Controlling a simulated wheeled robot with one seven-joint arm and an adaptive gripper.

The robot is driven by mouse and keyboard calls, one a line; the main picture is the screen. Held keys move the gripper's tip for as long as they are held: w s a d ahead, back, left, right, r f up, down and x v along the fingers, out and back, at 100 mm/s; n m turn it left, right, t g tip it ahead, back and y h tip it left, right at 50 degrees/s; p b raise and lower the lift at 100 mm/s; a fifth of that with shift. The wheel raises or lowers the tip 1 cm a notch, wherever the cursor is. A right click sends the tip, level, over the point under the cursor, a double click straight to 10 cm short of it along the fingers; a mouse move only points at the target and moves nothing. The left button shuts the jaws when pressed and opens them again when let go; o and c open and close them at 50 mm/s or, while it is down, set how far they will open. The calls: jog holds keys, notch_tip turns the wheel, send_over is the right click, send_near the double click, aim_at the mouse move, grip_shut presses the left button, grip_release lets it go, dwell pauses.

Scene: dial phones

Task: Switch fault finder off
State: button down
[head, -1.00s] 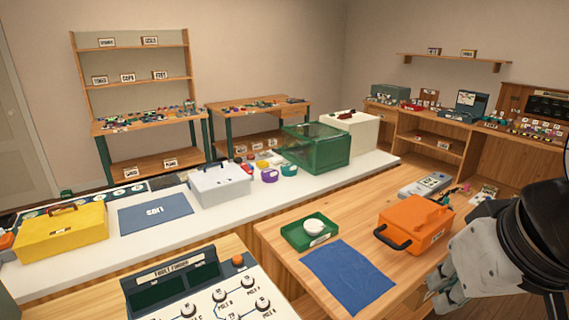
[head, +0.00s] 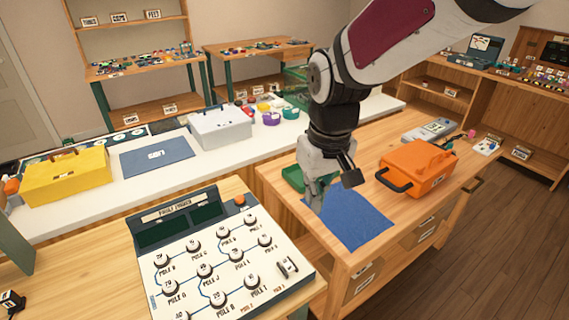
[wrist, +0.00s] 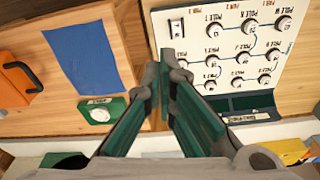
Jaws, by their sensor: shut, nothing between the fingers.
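The fault finder (head: 208,262) is a cream sloped panel with labelled round dials, blue lines and a dark display strip along its back. It stands on the wooden bench at front. A small switch (head: 287,267) sits at its right front corner; it also shows in the wrist view (wrist: 177,28). Its setting is too small to tell. An orange button or lamp (head: 240,200) is at the back right corner. My gripper (head: 316,205) is shut and empty, pointing down above the blue cloth, to the right of the fault finder and apart from it. Its fingers show in the wrist view (wrist: 167,65).
A white counter behind holds a yellow case (head: 66,178) and a grey case (head: 220,127). The air above the fault finder is clear.

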jog(key=n+g, duration=0.1)
jog(key=n, duration=0.1)
send_over(283, 263)
notch_tip(283, 263, down, 9)
jog(key=shift+h, duration=0.3)
jog(key=shift+a, duration=0.1)
notch_tip(283, 263, down, 13)
jog(key=shift+r+p, duration=0.1)
jog(key=shift+p, duration=0.2)
jog(key=shift+f, duration=0.6)
jog(key=shift+f, duration=0.1)
jog(key=shift+w+f, duration=0.15)
jog(key=shift+f, duration=0.2)
